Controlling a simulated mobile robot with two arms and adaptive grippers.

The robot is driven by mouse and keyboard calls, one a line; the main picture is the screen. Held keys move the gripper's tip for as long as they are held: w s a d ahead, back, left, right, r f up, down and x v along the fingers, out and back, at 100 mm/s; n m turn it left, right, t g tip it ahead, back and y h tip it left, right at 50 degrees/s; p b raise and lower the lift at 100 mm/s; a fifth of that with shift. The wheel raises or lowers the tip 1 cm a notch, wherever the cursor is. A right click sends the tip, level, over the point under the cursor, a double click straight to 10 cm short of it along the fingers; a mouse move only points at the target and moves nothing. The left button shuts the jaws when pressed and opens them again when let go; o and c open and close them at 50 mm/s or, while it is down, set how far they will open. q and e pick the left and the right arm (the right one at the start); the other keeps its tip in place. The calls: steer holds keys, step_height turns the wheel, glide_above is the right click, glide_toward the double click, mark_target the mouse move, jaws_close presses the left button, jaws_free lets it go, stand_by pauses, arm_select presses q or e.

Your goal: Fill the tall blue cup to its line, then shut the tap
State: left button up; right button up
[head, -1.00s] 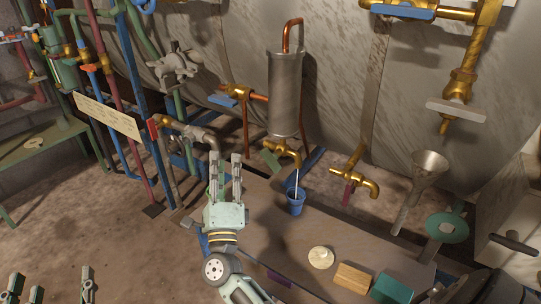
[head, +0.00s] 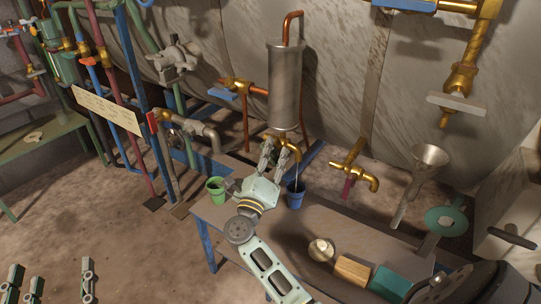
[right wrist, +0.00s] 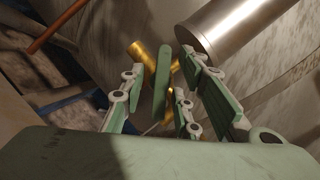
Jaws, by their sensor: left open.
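The blue cup (head: 295,199) stands upright on the table under the brass tap (head: 290,146) of the grey cylinder. A thin pale stream falls from the spout into the cup. The cup's line and liquid level cannot be made out. My right gripper (head: 271,153) is at the tap. In the right wrist view, its spread fingers stand on both sides of the green tap handle (right wrist: 161,84), with visible gaps. My left gripper (head: 50,282) is open and empty at the lower left, away from the table.
A green cup (head: 216,191) stands on the table left of my right gripper. A round pale object (head: 321,250), a tan block (head: 352,272) and a teal block (head: 389,284) lie nearer the front. Another brass tap (head: 355,172) and a metal funnel (head: 428,162) are to the right.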

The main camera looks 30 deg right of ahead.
steer(key=shift+c, duration=0.5)
jaws_close()
